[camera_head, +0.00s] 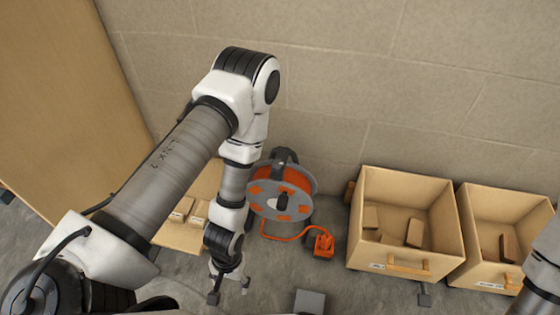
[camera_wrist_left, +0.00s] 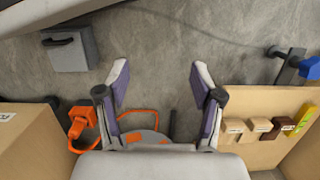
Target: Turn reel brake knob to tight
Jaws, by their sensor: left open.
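In the left wrist view the open fingers (camera_wrist_left: 160,80) point over bare floor. The reel's edge (camera_wrist_left: 147,137) shows there low, mostly hidden by my gripper's body. My right gripper is out of view.
An orange cable runs to an orange socket block (camera_head: 323,243) right of the reel. Two wooden bins (camera_head: 360,235) (camera_head: 468,235) with blocks stand further right. A grey box (camera_head: 310,301) lies in front. A wooden tray (camera_head: 172,236) sits behind my left arm.

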